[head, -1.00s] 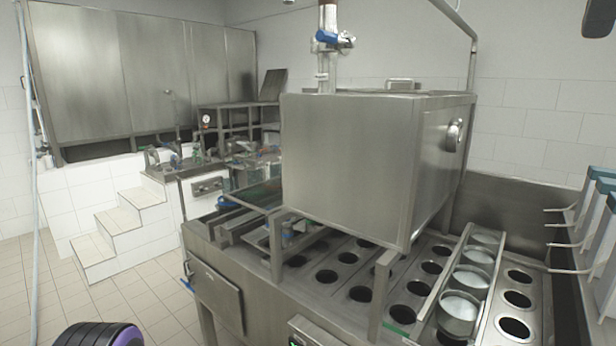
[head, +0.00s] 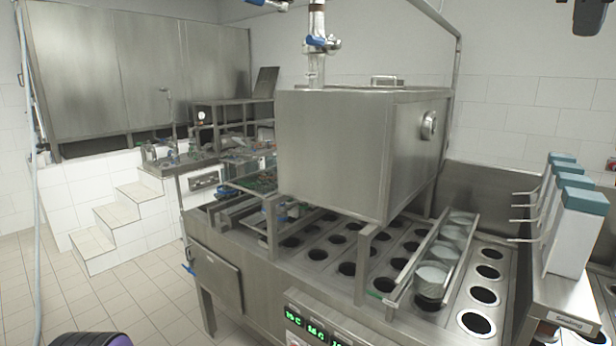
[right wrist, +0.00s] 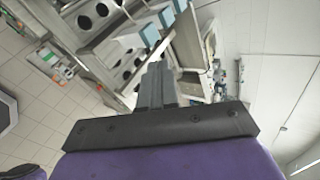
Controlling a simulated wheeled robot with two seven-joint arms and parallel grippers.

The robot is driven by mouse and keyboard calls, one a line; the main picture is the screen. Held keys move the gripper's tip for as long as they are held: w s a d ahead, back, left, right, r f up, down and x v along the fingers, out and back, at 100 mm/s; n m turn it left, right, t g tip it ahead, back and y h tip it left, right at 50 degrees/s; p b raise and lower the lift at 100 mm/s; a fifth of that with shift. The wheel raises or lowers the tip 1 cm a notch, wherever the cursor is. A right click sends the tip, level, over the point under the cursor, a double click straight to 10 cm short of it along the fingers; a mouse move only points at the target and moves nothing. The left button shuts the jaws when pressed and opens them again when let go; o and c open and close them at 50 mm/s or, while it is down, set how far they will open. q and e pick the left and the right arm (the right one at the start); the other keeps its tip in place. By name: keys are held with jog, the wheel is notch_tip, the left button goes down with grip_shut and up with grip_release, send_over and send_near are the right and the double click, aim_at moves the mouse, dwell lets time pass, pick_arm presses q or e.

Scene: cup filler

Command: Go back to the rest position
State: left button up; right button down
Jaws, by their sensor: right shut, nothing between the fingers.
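My right gripper (head: 590,18) shows as a dark shape at the top right edge of the head view, high above the counter and cut off by the frame. In the right wrist view its fingers (right wrist: 157,86) are together with nothing between them. It is apart from the cup filler machine (head: 330,150). My left gripper does not show; only a purple and black part of my own body shows at the bottom left of the head view.
Several cups (head: 432,279) stand in a slanted rail on the machine's holed deck. White dispensers with teal lids (head: 580,200) stand on a ledge at the right. A control panel with green digits (head: 315,328) is at the front. White steps (head: 116,216) and open tiled floor lie left.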

jog(key=w+a+f+n+t+h+b, duration=0.35)
jog(key=w+f+h, duration=0.55)
jog(key=w+f, duration=1.1)
jog(key=a+f+n+t+y+b, duration=0.25)
jog(key=f+n+y, duration=0.3)
jog(key=f, duration=1.35)
jog(key=a+f+n+t+y+b, duration=0.1)
jog(key=a+f+n+t+y, duration=0.4)
jog(key=f, duration=1.4)
jog(key=s+d+f+n+g+y+b, duration=0.1)
jog(key=s+f+n+g, duration=0.15)
jog(key=s+f, duration=0.5)
jog(key=s+d+f+n+g+y+b, duration=0.1)
jog(key=s+f+n+g, duration=0.3)
jog(key=f, duration=0.7)
jog(key=s+d+f+g+y+b, duration=0.1)
jog(key=s+f+g, duration=0.1)
jog(key=s+f, duration=0.6)
jog(key=s+d+f+n+g+b, duration=0.1)
jog(key=s+f+g+b, duration=0.1)
jog(key=s+f, duration=0.6)
jog(key=s+d+f+n+g+b, duration=0.1)
jog(key=s+f+g, duration=0.3)
jog(key=s, duration=1.3)
notch_tip(320, 180, down, 5)
jog(key=shift+d+r+b, duration=0.15)
jog(key=shift+d+b, duration=0.4)
jog(key=shift+b, duration=0.25)
